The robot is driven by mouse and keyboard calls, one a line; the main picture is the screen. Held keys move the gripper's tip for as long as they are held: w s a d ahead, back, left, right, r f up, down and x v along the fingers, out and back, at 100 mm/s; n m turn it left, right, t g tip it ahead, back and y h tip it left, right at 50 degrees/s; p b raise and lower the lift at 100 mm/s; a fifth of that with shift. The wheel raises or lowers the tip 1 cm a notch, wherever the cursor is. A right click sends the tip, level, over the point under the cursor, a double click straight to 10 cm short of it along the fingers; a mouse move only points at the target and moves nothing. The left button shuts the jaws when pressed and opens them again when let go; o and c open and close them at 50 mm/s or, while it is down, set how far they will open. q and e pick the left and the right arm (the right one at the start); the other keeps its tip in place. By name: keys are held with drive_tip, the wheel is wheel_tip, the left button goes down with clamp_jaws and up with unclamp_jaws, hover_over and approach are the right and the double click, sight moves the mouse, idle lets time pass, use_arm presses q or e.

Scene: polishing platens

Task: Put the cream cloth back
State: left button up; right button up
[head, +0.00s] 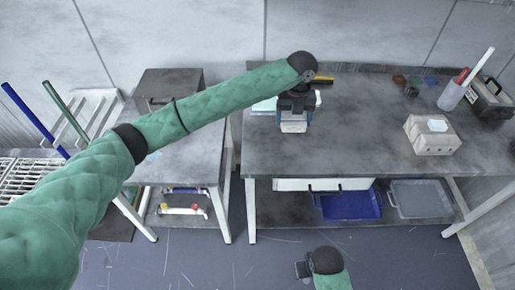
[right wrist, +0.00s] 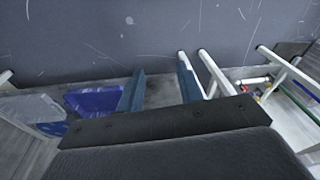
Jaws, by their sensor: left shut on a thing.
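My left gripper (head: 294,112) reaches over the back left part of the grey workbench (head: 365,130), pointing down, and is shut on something. A pale piece (head: 293,127) shows at its fingers and looks like the cream cloth; most of it is hidden by the gripper. I cannot tell whether it touches the bench top. My right gripper (head: 302,270) is low in front of the bench, over the floor. In the right wrist view its two fingers (right wrist: 160,68) stand apart with nothing between them.
A pale green flat thing (head: 264,105) lies beside the left gripper. A beige tissue box (head: 432,135), a cup with tools (head: 452,95) and a dark case (head: 490,100) stand at the right. Blue (head: 348,205) and grey (head: 420,198) bins are below. The bench's middle is clear.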

use_arm(q)
drive_tip(key=p, duration=0.4)
hover_over(258, 146)
wheel_tip(258, 146, down, 7)
drive_tip(key=shift+d+r, duration=0.1)
drive_tip(key=shift+r, duration=0.05)
wheel_tip(258, 146, down, 3)
drive_tip(key=shift+f+p, duration=0.15)
drive_tip(key=shift+p, duration=0.6)
drive_tip(key=shift+f, duration=0.45)
use_arm(e)
wheel_tip(258, 146, down, 21)
drive_tip(key=s+d, duration=0.2)
drive_tip(key=shift+s+d+f, duration=0.15)
drive_tip(key=shift+s+d, duration=0.05)
drive_tip(key=shift+s, duration=0.15)
use_arm(q)
drive_tip(key=shift+f, duration=0.15)
drive_tip(key=o, duration=0.9)
